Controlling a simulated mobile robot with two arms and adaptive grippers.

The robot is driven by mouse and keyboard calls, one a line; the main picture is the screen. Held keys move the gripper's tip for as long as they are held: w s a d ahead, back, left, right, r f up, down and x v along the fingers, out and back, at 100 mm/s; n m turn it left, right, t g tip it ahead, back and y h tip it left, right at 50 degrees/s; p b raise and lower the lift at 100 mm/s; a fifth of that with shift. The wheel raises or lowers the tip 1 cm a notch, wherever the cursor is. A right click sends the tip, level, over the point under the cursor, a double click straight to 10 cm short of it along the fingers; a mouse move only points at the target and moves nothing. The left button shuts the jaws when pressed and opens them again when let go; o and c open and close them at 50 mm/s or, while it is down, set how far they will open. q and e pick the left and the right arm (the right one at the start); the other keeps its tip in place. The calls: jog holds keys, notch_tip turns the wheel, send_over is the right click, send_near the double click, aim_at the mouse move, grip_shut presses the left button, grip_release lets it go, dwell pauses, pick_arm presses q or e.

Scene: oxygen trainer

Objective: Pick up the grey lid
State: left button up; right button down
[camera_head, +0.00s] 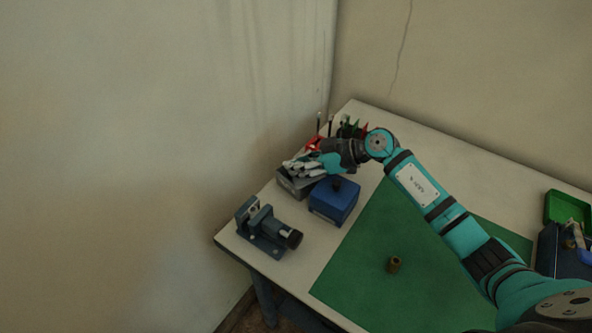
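I cannot make out a grey lid for certain. A grey open box (289,184) stands near the back left of the table, with pale finger-like shapes (303,165) over it. My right gripper (327,151) is beside and above this box, at the end of the teal arm from the right. Its fingertips are small and dark and blend with the things behind, so I cannot tell whether they are open or hold anything. My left gripper is not in view.
A blue box with a dark knob (333,202) stands just in front of my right gripper. A vise (262,229) is at the left edge. A brown cylinder (394,265) stands on the green mat (355,290).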

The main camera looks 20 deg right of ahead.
jog(key=shift+s+f, duration=0.15)
jog(key=shift+f, duration=0.25)
jog(key=shift+r, duration=0.55)
jog(key=shift+w+d+r, duration=0.1)
jog(key=shift+w+r, duration=0.05)
jog(key=shift+r, duration=0.5)
jog(key=shift+w+r, duration=0.1)
jog(key=shift+r, duration=0.5)
jog(key=s+d+r, duration=0.1)
jog(key=s+r, duration=0.1)
jog(key=s, duration=0.7)
jog(key=s+r+m+t+b, duration=0.1)
jog(key=s+r, duration=0.1)
jog(key=s, duration=0.6)
jog(key=shift+s+d+h, duration=0.35)
jog(key=shift+h, duration=0.05)
jog(key=shift+r, duration=0.1)
